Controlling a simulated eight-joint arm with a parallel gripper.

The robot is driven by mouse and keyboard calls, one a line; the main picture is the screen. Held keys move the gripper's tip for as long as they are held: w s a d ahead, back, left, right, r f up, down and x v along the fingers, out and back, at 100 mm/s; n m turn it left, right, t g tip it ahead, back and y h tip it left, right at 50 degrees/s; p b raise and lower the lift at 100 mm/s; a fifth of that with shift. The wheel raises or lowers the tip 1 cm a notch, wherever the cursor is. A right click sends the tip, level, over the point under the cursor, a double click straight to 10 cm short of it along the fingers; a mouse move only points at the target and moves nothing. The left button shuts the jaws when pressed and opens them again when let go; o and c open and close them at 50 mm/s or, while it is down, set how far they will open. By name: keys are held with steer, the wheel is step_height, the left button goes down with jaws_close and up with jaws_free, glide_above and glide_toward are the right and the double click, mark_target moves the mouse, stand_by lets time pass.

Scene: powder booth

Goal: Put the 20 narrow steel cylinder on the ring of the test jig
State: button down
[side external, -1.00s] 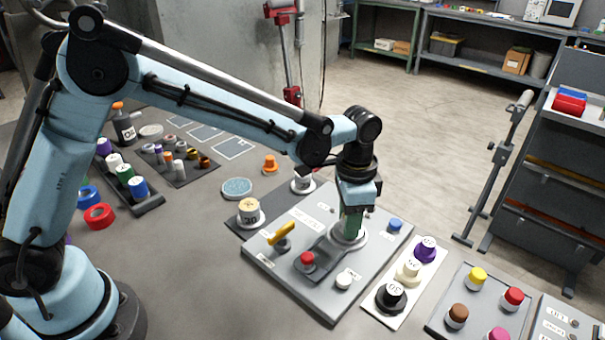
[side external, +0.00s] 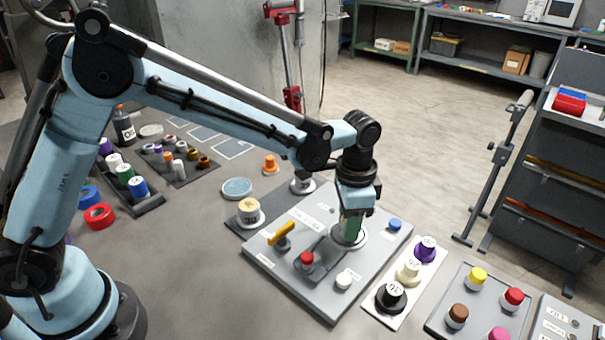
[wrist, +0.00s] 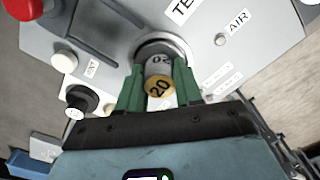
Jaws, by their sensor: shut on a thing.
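My gripper (wrist: 159,88) has green fingers shut on the narrow steel cylinder (wrist: 158,68), which shows 20 on its gold end and on its grey side. In the side external view my gripper (side external: 350,229) points down over the ring (side external: 361,243) of the test jig (side external: 318,301). The ring also shows behind the cylinder in the wrist view (wrist: 182,47). The cylinder is at the ring, but its lower end is hidden, so I cannot tell whether it touches. In the side external view the fingers hide the cylinder.
The jig also carries a yellow lever (side external: 281,234), a red button (side external: 306,259), a white knob (side external: 344,280) and a blue knob (side external: 394,224). A wider cylinder (side external: 249,210) stands left of it. A strip with black, cream and purple knobs (side external: 391,296) lies to the right.

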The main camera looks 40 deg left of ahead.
steer(key=c, duration=0.7)
jaws_free()
steer(key=o, duration=0.5)
steer(key=shift+r, duration=4)
